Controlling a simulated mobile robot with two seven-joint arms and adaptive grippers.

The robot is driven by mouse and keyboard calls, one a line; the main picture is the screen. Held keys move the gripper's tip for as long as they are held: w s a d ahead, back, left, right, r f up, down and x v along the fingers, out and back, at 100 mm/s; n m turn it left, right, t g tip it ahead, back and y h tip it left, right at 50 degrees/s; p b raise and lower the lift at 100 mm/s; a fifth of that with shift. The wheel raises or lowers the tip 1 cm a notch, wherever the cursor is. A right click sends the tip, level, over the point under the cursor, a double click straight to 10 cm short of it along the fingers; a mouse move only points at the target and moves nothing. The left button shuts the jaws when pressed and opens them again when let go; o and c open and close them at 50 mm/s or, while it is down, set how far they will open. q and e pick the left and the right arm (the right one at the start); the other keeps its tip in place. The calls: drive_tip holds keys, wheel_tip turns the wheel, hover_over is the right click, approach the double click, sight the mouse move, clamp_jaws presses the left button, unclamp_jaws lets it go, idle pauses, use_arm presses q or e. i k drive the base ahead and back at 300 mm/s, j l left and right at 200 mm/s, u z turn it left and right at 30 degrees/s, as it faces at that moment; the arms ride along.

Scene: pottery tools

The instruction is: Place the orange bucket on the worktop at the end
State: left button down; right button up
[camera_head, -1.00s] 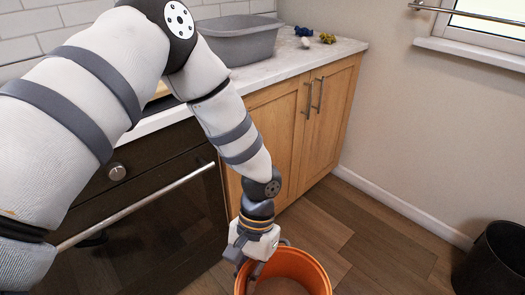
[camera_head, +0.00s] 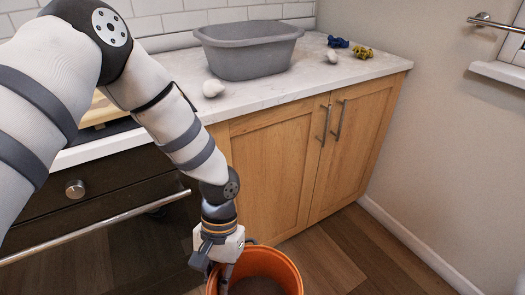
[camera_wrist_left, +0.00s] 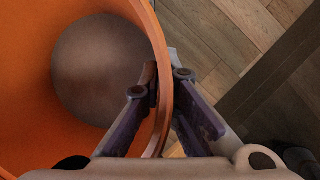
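The orange bucket (camera_head: 289,272) shows at the bottom of the head view, cut off by the frame edge, in front of the wooden cabinet. Its inside and curved rim fill the left of the wrist view (camera_wrist_left: 25,125). My left gripper (camera_head: 226,272) has one finger inside and one outside the bucket wall, closed on the rim; the wrist view shows the wall between the fingers (camera_wrist_left: 164,92). The pale worktop (camera_head: 318,76) lies above and behind the bucket. My right gripper is not in view.
A grey basin (camera_head: 250,55), white lumps (camera_head: 213,88) (camera_head: 332,57), a blue item (camera_head: 338,42) and a yellow item (camera_head: 362,52) stand on the worktop. A dark oven (camera_head: 100,235) with a handle bar is at left. The front right worktop is clear.

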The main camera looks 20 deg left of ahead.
sight(296, 56)
drive_tip(key=i+l+u, duration=0.4)
drive_tip(key=l+u, duration=0.2)
drive_tip(key=i+l+u, duration=0.15)
drive_tip(key=l, duration=0.3)
drive_tip(key=l+u, duration=0.15)
drive_tip(key=l, duration=0.3)
